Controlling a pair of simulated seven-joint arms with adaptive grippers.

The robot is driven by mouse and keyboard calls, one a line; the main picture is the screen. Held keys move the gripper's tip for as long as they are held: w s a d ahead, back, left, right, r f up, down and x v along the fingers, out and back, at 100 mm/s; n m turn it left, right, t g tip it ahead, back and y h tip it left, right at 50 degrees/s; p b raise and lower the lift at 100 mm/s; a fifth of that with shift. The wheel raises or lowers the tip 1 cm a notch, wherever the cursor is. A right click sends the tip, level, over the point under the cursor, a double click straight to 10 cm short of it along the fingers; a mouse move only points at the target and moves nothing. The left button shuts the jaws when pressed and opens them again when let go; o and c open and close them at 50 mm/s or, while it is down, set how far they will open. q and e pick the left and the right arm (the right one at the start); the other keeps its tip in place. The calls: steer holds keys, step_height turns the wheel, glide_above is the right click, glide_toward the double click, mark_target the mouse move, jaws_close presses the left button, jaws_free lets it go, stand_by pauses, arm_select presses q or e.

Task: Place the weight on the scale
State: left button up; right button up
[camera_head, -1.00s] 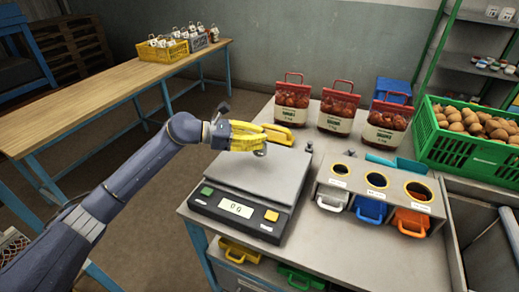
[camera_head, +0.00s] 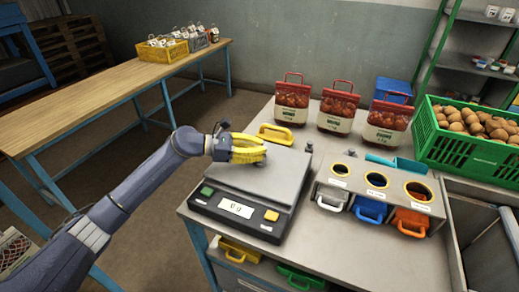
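The grey scale (camera_head: 262,178) stands at the left front of the metal table. Its display (camera_head: 236,208) appears to read 0 g. My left gripper (camera_head: 260,153), with yellow fingers, is low over the left back part of the scale's plate. I cannot tell whether it touches the plate. The fingers look close together, and whatever may be between them is hidden. A small dark metal weight (camera_head: 309,148) stands on the table just right of the scale's back corner. My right gripper is not in view.
A yellow handled item (camera_head: 276,134) lies behind the scale. Three red-topped sacks (camera_head: 336,111) stand at the back. A holder with three round openings (camera_head: 376,182) is right of the scale. A green crate of potatoes (camera_head: 466,146) is at the right.

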arm_select(q)
steer(key=o, duration=0.4)
steer(key=shift+c, duration=0.2)
steer(key=shift+r, duration=0.1)
steer(key=v, duration=1.2)
